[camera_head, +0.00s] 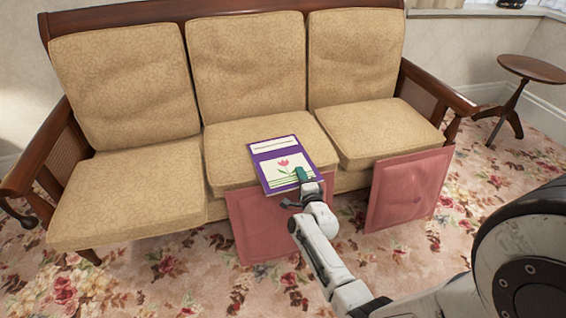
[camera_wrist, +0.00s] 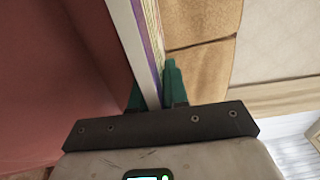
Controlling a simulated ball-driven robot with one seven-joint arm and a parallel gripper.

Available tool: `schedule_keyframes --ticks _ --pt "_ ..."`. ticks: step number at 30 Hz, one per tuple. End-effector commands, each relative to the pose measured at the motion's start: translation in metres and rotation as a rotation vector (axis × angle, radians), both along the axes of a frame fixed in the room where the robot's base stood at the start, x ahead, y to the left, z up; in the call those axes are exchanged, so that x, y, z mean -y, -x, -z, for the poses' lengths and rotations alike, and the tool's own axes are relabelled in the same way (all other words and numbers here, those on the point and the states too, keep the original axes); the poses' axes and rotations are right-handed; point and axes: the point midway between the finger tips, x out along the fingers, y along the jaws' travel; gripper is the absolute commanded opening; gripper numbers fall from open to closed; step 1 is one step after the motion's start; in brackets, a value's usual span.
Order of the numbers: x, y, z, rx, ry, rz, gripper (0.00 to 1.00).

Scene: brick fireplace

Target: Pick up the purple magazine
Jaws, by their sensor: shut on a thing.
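The purple magazine (camera_head: 283,163) has a white panel with a pink tulip on its cover. It is at the front of the sofa's middle seat, its near edge reaching past the seat's front. My gripper (camera_head: 303,176) is at its near right corner, with a green finger over the cover. In the wrist view the magazine (camera_wrist: 145,45) is seen edge-on between the two green fingers of my gripper (camera_wrist: 151,88), which are shut on it. I cannot tell whether the magazine's far part still touches the seat.
The wooden sofa (camera_head: 125,190) has tan cushions. Two pink cushions lean against its front, one (camera_head: 265,225) below the magazine and one (camera_head: 408,188) to the right. A small round table (camera_head: 532,69) stands at the far right. Floral carpet (camera_head: 140,280) lies open in front.

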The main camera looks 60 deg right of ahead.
Motion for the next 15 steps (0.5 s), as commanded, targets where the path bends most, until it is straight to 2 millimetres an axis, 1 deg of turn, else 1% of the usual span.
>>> schedule_keyframes --ticks 8,11,14,15 --pt "0.000 0.000 -0.004 0.001 0.001 0.000 0.00" --pt "0.000 0.000 -0.012 0.001 0.002 0.001 0.00" --pt "0.000 0.000 -0.023 0.003 0.002 0.000 0.00" --pt "0.000 -0.001 -0.030 0.003 0.002 -0.001 0.00"
